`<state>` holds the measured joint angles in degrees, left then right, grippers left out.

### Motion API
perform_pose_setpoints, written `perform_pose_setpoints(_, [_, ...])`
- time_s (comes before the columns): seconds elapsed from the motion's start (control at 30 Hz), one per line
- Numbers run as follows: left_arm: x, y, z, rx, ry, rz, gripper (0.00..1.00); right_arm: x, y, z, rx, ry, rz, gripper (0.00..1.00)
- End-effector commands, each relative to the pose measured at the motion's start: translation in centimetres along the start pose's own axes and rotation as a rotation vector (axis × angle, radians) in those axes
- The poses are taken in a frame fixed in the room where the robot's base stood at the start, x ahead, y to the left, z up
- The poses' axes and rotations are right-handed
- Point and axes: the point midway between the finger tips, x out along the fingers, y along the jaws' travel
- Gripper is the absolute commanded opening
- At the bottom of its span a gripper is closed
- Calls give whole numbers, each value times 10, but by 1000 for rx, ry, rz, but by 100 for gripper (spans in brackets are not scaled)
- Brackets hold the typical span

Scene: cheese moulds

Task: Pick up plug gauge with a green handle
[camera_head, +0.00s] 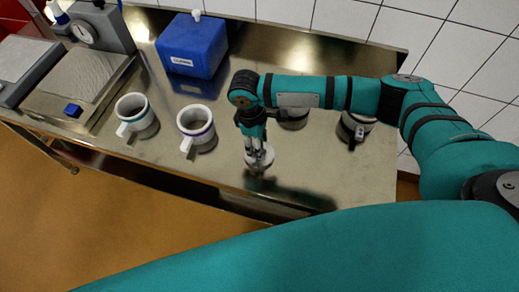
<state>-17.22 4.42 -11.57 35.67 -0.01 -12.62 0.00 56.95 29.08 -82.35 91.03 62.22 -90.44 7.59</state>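My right arm comes in from the right, and its gripper (259,157) points down over the front middle of the steel table. The fingers are small and blurred with pale grey at their tips, so I cannot tell whether they are open or hold anything. I cannot make out a plug gauge with a green handle for certain. A white mug-shaped piece with a green band (131,107) stands left of the gripper, its pale handle toward the front. A similar piece with a purple band (196,122) stands between it and the gripper. My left gripper is not in view.
The steel table (325,177) has bare surface right of the gripper. A blue box (190,47) stands at the back. A scale (83,77) stands at the left. A dark-and-pale round piece (357,127) stands at the right; another (293,120) is partly behind my arm.

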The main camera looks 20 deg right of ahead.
Motion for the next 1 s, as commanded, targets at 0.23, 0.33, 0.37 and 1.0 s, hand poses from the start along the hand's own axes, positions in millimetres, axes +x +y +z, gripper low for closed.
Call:
perform_pose_setpoints(0.23, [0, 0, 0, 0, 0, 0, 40, 2, 0, 0, 0, 1, 1, 46])
perform_pose_setpoints(0.33, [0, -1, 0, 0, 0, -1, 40, 1, 0, -1, 0, 1, 1, 33])
perform_pose_setpoints(0.37, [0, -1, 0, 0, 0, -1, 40, 1, 0, -1, 0, 2, 1, 29])
perform_pose_setpoints(1.0, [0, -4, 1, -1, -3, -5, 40, 0, 0, -1, 0, 3, 2, 0])
